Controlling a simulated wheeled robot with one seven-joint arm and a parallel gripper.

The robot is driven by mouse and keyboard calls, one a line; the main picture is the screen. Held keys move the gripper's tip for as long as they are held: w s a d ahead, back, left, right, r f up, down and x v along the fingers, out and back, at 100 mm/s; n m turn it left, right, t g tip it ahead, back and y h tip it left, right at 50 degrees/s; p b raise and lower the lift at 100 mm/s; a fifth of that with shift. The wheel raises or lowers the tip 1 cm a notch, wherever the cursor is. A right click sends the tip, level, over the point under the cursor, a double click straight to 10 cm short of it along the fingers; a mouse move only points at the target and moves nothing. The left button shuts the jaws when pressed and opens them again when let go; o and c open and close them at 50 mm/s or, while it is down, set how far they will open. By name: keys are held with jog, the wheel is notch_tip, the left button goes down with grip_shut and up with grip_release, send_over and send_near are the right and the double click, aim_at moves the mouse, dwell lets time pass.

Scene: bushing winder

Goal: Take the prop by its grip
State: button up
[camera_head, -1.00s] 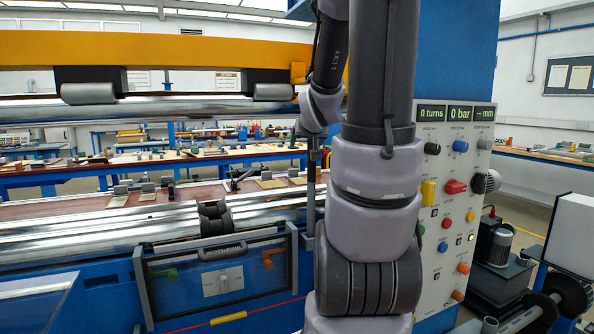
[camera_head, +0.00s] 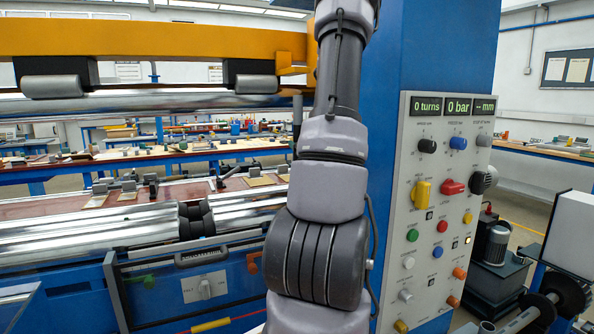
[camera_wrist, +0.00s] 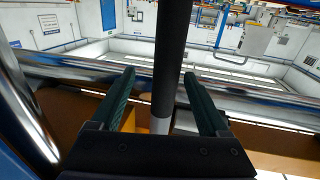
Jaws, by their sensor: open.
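The prop is an upright post with a dark grip (camera_wrist: 170,60) and a paler section below it (camera_wrist: 160,125). In the wrist view it runs from the top edge down between my two green-padded fingers, with a gap on each side. Its lower end is hidden by the gripper body. My gripper (camera_wrist: 159,74) is open, its fingers either side of the post; I cannot tell how deep the post sits between them. In the head view my arm hides the gripper and most or all of the prop.
Polished rollers (camera_head: 130,103) lie under a yellow beam (camera_head: 150,38). A control panel (camera_head: 415,250) with several knobs stands right of my arm. A framed front guard (camera_head: 118,290) is at lower left. A blue column (camera_head: 440,50) rises behind the panel.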

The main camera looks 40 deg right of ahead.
jog(key=x, duration=0.5)
jog(key=shift+w+a+r, duration=0.2)
jog(key=shift+w+r, duration=0.1)
jog(key=shift+w, duration=0.25)
grip_shut()
